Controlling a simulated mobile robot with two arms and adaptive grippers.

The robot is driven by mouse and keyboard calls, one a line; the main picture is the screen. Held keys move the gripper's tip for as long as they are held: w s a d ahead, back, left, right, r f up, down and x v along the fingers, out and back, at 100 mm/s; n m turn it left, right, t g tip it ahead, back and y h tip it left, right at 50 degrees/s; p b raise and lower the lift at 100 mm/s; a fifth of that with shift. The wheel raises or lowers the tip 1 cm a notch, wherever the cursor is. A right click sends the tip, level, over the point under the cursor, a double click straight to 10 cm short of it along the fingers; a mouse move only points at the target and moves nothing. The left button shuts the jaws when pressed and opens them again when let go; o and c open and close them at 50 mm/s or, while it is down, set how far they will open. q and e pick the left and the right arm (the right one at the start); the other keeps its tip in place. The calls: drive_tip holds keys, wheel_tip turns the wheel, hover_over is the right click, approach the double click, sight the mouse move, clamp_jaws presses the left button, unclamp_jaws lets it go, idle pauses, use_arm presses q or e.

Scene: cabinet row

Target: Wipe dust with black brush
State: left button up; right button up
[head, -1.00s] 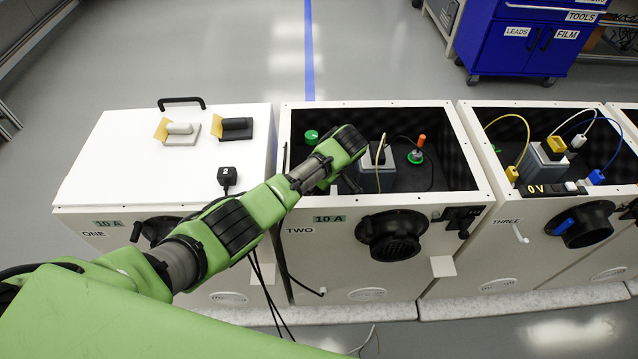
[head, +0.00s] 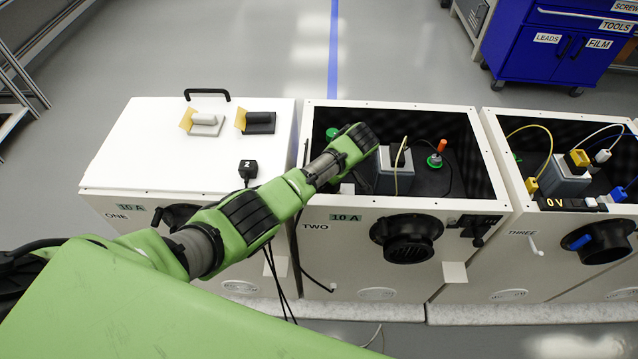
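A black brush (head: 257,122), a dark block with a handle on a flat base, lies on the closed white top of cabinet ONE (head: 140,160). To its left lies a similar light grey one (head: 205,122) with a yellow piece at its edge. My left arm reaches over the front of cabinet ONE, and its wrist is over the open cabinet TWO (head: 320,206). My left gripper is hidden behind or below the wrist. My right gripper does not show. I cannot make out dust on any surface.
Cabinet TWO holds a grey box (head: 393,178) with a yellow cable and an orange-topped plug (head: 441,147). A black plug (head: 247,169) sits on cabinet ONE near its front edge, beside my arm. A black handle (head: 207,93) stands at its back edge.

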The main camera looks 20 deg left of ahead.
sight(346, 190)
use_arm(q)
drive_tip(key=shift+w+d+f+b, duration=0.15)
drive_tip(key=shift+d+b, duration=0.15)
drive_tip(key=shift+d, duration=0.3)
drive_tip(key=shift+w+d+r+b, duration=0.1)
drive_tip(key=shift+d+b, duration=0.15)
drive_tip(key=shift+d, duration=0.35)
drive_tip(key=shift+w+d+f+b, duration=0.15)
drive_tip(key=shift+w+d+b, duration=0.1)
drive_tip(key=shift+d+b, duration=0.5)
drive_tip(key=shift+w+d+b, duration=0.25)
drive_tip(key=shift+d+b, duration=0.25)
drive_tip(key=shift+d, duration=0.55)
drive_tip(key=shift+w+r, duration=0.1)
drive_tip(key=shift+r, duration=0.2)
wheel_tip(346, 190, up, 5)
drive_tip(key=p, duration=0.5)
drive_tip(key=shift+r, duration=0.2)
drive_tip(key=shift+r+p, duration=0.25)
drive_tip(key=shift+p, duration=0.15)
